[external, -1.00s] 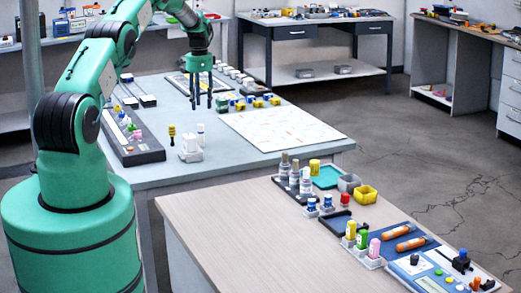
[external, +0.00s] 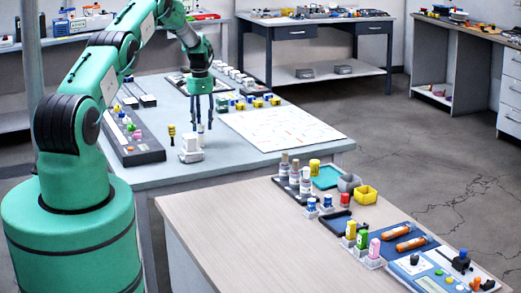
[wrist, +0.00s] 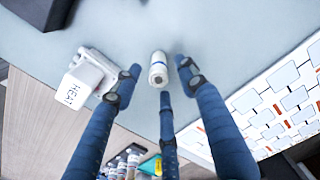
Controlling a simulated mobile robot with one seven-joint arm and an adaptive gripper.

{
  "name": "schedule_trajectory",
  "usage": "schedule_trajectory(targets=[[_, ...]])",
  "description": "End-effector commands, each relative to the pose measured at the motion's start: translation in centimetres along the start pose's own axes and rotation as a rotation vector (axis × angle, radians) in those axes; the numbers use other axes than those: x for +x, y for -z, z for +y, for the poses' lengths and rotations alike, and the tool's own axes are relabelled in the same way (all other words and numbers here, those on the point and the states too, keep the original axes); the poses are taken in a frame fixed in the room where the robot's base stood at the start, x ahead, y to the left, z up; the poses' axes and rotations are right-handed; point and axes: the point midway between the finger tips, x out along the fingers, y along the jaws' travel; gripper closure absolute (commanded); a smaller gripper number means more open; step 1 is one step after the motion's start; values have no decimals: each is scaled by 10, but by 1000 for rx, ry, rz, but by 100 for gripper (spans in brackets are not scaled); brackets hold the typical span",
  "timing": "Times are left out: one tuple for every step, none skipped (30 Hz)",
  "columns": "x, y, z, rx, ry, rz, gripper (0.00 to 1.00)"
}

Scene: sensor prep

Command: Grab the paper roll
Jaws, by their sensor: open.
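In the wrist view my gripper (wrist: 160,82) has fingertips left, right and below the roll. The fingers look apart from it, and the gripper is open and empty.
A white block-shaped device marked HEAT (wrist: 87,76) stands close left of the roll; it is also in the external view (external: 191,148). A printed white sheet (external: 285,128) lies to the right. A dark tray (external: 130,140) lies to the left.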

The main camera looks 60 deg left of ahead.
Motion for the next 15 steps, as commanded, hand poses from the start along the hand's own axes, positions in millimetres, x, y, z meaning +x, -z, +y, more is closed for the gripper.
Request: schedule_trajectory(targets=[[1,0,0,0,1,0,58],[1,0,0,0,1,0,58],[1,0,0,0,1,0,58],[1,0,0,0,1,0,58],[1,0,0,0,1,0,58],[1,0,0,0,1,0,58],[1,0,0,0,1,0,58],[1,0,0,0,1,0,58],[1,0,0,0,1,0,58],[1,0,0,0,0,0,58],[2,0,0,0,0,0,58],[2,0,0,0,0,0,58],[3,0,0,0,0,0,58],[4,0,0,0,0,0,58],[6,0,0,0,0,0,58]])
